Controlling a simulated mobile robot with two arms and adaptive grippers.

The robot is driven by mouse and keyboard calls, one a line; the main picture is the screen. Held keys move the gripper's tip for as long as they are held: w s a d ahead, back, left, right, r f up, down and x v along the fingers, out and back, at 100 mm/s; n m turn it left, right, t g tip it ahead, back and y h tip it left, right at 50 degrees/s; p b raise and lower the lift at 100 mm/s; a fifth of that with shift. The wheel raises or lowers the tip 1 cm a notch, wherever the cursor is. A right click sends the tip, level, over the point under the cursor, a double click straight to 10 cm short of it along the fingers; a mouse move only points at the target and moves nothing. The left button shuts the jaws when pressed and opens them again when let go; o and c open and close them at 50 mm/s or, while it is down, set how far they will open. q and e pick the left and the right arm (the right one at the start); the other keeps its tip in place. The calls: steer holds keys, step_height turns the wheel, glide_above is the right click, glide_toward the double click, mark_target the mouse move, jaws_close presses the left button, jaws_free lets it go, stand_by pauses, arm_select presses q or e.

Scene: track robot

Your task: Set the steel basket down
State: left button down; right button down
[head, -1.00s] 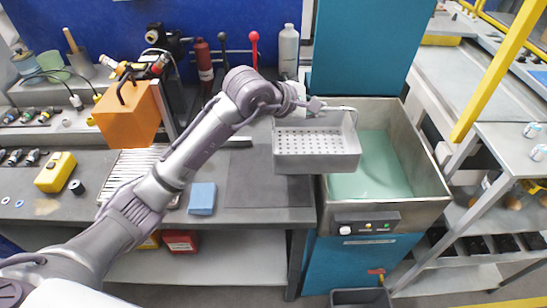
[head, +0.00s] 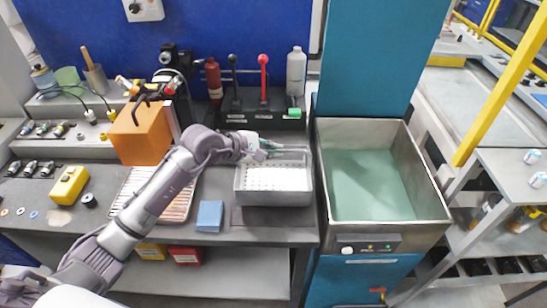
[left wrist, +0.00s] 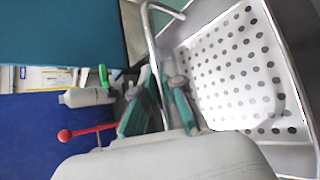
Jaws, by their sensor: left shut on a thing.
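The steel basket (head: 274,199) is a grey rectangular tray with a white perforated floor. It is level over the dark mat (head: 270,222) on the bench, left of the teal washing tank. I cannot tell whether its underside touches the mat. My left gripper (head: 266,148) is at the basket's back edge, shut on its wire handle. In the left wrist view the green-padded fingers (left wrist: 157,102) close around the bent handle rod, beside the perforated floor of the basket (left wrist: 237,65). The basket looks empty. My right gripper is not in view.
The washing tank (head: 437,205) with pale green liquid stands close on the right. Behind the basket are a lever block (head: 262,120) and a grey bottle (head: 296,72). A blue sponge (head: 210,215) and an orange box (head: 139,138) are to the left.

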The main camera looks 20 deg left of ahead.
arm_select(q)
step_height(320, 180, down, 4)
steer(key=shift+r+p, duration=0.15)
steer(key=shift+p, duration=0.4)
steer(key=c, duration=1.7)
jaws_free()
steer(key=shift+f, duration=0.2)
steer(key=o, duration=0.4)
steer(key=shift+o, duration=0.2)
steer(key=shift+r, duration=0.1)
